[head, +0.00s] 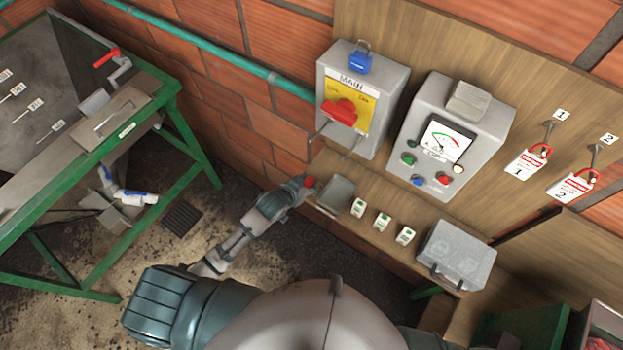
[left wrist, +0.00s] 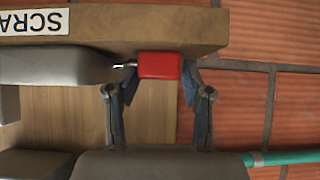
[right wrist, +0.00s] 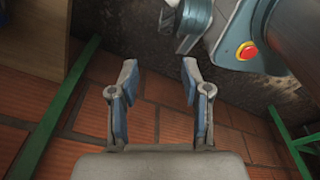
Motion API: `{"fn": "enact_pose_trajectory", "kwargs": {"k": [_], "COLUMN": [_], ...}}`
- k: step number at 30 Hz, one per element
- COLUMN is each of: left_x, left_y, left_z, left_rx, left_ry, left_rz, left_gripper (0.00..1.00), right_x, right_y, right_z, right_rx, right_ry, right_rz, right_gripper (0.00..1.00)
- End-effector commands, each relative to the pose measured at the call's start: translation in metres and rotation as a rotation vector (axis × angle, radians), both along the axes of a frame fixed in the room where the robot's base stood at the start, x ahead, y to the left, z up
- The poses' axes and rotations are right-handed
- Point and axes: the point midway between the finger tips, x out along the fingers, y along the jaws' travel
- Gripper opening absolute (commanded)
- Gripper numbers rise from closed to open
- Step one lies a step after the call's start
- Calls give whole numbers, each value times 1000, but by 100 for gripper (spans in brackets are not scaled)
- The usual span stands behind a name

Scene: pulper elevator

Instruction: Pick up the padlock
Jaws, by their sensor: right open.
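A red padlock (head: 309,182) is at the left end of the wooden shelf, at the tip of my left gripper (head: 300,188). In the left wrist view the red padlock body (left wrist: 158,66) lies between the fingertips of my left gripper (left wrist: 160,84), near the wooden edge, with a bit of metal shackle at its left. The fingers look spread, one on each side of it; contact is not clear. My right gripper (right wrist: 160,78) is open and empty in the right wrist view.
The MAIN box (head: 393,80) and a meter panel (head: 412,125) stand above the shelf. A grey tray (head: 336,192), small labelled boxes (head: 382,221) and a grey case (head: 455,254) are on the shelf. A green-framed bench (head: 150,120) stands left. Tags (head: 524,165) hang at right.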

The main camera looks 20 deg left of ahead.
Motion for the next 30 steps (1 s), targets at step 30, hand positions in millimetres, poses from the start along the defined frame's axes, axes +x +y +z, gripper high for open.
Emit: {"fn": "enact_pose_trajectory", "kwargs": {"k": [30], "left_x": [-13], "left_y": [-4], "left_z": [34], "left_rx": [-2], "left_ry": [3], "left_rz": [-2], "left_gripper": [0], "right_x": [-37], "right_y": [-1], "right_z": [-12], "right_rx": [-2], "right_ry": [53], "right_rz": [0], "right_gripper": [48]}}
